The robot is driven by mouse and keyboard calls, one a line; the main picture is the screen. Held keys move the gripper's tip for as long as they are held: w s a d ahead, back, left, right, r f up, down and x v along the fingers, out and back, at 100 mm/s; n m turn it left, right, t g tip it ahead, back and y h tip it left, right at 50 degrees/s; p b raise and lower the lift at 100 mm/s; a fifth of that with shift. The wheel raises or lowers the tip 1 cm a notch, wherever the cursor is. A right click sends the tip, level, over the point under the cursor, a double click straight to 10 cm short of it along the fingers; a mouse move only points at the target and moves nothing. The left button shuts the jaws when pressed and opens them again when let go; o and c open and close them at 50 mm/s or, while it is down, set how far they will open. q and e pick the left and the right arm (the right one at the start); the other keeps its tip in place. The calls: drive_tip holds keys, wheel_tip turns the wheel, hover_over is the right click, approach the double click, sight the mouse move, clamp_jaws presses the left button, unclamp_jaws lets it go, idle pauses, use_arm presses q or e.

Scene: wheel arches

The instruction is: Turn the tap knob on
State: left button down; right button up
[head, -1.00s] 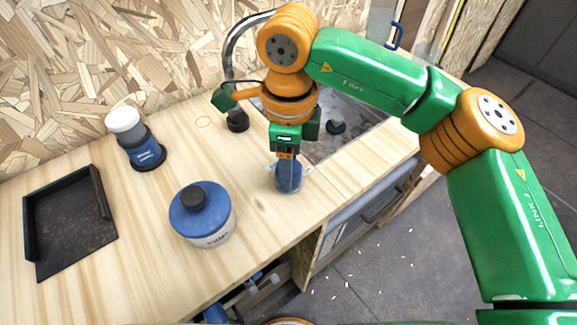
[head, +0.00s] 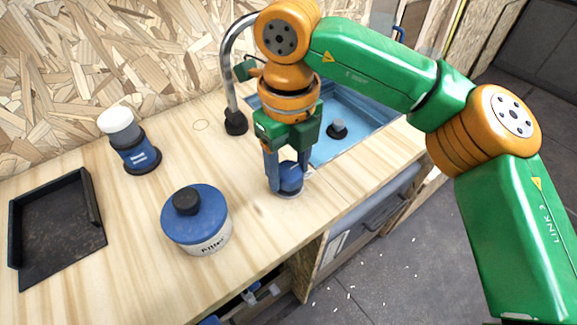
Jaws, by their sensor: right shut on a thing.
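The tap knob (head: 291,178) is blue and stands on a pale round base on the wooden counter, left of the sink. My right gripper (head: 286,176) points down over it, with its blue fingers on either side of the knob, shut on it. The curved metal tap (head: 228,68) rises from a black base (head: 235,122) behind my right gripper. Its upper end is hidden by my arm. The sink (head: 352,112) has a blue-looking basin with a dark plug (head: 337,129) in it. My left gripper is not in view.
A blue-lidded white pot (head: 208,236) stands on the counter, left of the knob. A white-topped dark blue bottle (head: 130,140) and a black tray (head: 58,228) are further left. A chipboard wall (head: 110,50) is behind. The counter's front edge is close to the knob.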

sight(289, 171)
drive_tip(key=shift+m, duration=0.3)
idle(0.4)
drive_tip(key=o, duration=1.4)
drive_tip(key=shift+r, duration=0.1)
wheel_tip(289, 171, up, 7)
drive_tip(key=shift+p, duration=0.55)
